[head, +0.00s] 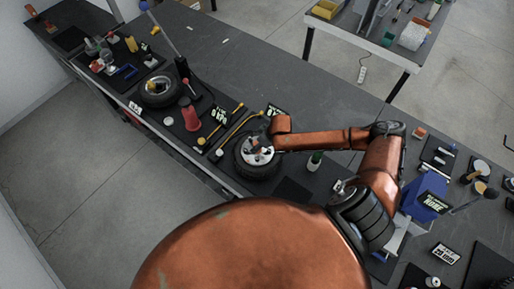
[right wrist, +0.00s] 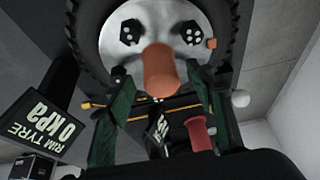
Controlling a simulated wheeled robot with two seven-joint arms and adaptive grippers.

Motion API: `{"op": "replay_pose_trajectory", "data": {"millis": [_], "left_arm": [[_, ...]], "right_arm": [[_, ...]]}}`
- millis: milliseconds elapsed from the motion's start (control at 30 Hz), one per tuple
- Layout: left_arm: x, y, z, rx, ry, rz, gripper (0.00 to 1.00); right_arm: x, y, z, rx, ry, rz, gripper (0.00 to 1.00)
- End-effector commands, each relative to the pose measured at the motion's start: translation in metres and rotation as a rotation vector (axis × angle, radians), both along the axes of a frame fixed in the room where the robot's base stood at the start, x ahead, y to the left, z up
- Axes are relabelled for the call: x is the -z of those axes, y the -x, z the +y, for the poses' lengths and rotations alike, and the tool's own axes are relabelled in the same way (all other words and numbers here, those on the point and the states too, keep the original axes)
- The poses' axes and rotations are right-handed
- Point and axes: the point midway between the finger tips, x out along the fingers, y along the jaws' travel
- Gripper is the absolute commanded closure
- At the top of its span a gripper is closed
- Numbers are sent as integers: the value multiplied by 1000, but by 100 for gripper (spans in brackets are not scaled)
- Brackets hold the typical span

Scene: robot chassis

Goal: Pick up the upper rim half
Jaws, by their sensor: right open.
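The upper rim half appears as a silver disc with dark bolt holes (right wrist: 165,24) in the right wrist view, framed by a black tyre (right wrist: 83,50). An orange rounded knob (right wrist: 160,68) stands out from its middle. In the head view the rim (head: 258,154) sits in the tyre (head: 243,168) on the bench. My right gripper (right wrist: 157,92) is open, its two green fingers on either side of the knob with gaps visible. In the head view my right gripper (head: 262,138) is at the wheel's upper edge, small and partly hidden. My left gripper is not in view.
Another tyre (head: 160,91) lies further left on the dark bench, near a red bottle-like object (head: 190,117). A "RIM TYRE 0 kPa" sign (right wrist: 35,118) stands near the wheel. Yellow-ended rods (head: 235,125) lie beside it.

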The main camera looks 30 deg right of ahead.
Motion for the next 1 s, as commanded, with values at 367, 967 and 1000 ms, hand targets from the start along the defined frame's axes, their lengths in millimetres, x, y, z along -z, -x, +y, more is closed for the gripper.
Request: {"op": "replay_pose_trajectory", "data": {"millis": [367, 967, 1000], "left_arm": [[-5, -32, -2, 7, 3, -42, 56], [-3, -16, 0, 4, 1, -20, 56], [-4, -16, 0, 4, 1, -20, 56]], "right_arm": [[20, -9, 5, -3, 0, 0, 51], [19, -9, 5, -4, -1, 0, 88], [19, -9, 5, -4, -1, 0, 91]]}}
